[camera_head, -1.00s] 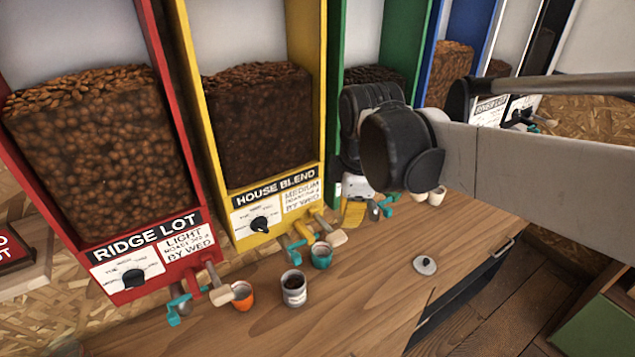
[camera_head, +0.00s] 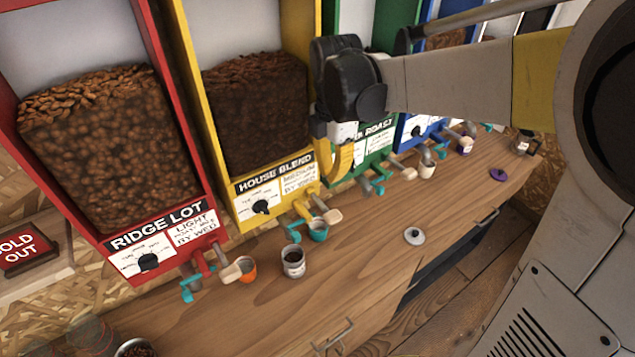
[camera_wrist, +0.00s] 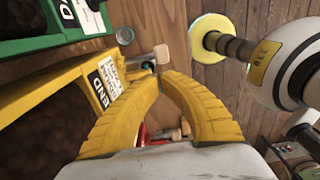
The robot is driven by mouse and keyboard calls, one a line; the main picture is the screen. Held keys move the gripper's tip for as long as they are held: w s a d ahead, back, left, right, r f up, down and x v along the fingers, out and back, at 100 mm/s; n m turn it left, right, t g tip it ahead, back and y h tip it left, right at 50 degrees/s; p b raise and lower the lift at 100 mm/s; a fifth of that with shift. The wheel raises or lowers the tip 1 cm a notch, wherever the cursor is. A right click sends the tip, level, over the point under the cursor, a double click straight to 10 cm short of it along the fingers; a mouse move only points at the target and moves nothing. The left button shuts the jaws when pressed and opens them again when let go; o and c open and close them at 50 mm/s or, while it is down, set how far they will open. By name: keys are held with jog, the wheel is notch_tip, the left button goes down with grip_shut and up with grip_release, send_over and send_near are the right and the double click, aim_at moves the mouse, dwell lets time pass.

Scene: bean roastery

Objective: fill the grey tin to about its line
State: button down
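The grey tin (camera_head: 293,262) stands upright on the wooden counter, in front of and between the red and yellow dispensers. Dark beans show inside it; I cannot make out its line. A grey lid (camera_head: 414,236) with a dark knob lies to its right. My gripper (camera_head: 338,160) is in front of the yellow House Blend dispenser (camera_head: 262,208), above the counter and apart from the tin. In the wrist view, the yellow fingertips of my gripper (camera_wrist: 161,79) come together with nothing seen held. The wooden handle (camera_head: 332,216) of the House Blend dispenser is below it.
An orange cup (camera_head: 246,269) stands by the red Ridge Lot dispenser (camera_head: 165,245), a teal cup (camera_head: 318,230) under the yellow one. A white cup (camera_head: 427,169) and a purple lid (camera_head: 498,175) are farther right. The front middle of the counter (camera_head: 350,275) is clear.

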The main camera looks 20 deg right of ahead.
aim_at(330, 215)
notch_tip(330, 215, down, 13)
jog(key=shift+r+b, duration=0.15)
jog(key=shift+b, duration=0.15)
dwell(0.4)
jog(key=shift+s+f+t+b, duration=0.15)
jog(key=shift+f+t+b, duration=0.1)
jog(key=shift+t+b, duration=0.2)
jog(key=shift+f, duration=0.15)
jog(key=f+t+b, duration=0.1)
jog(key=b, duration=0.1)
jog(key=f+t+y+b, duration=0.1)
jog(key=b, duration=0.1)
jog(key=shift+s+d+f+t, duration=0.1)
jog(key=shift+s+f+t, duration=0.15)
jog(key=shift+t, duration=0.1)
jog(key=shift+w+f+t+y+b, duration=0.1)
jog(key=shift+f+t+y+b, duration=0.2)
jog(key=shift+f+t+b, duration=0.4)
jog(key=shift+w+b, duration=0.15)
jog(key=shift+b, duration=0.5)
jog(key=shift+f, duration=0.1)
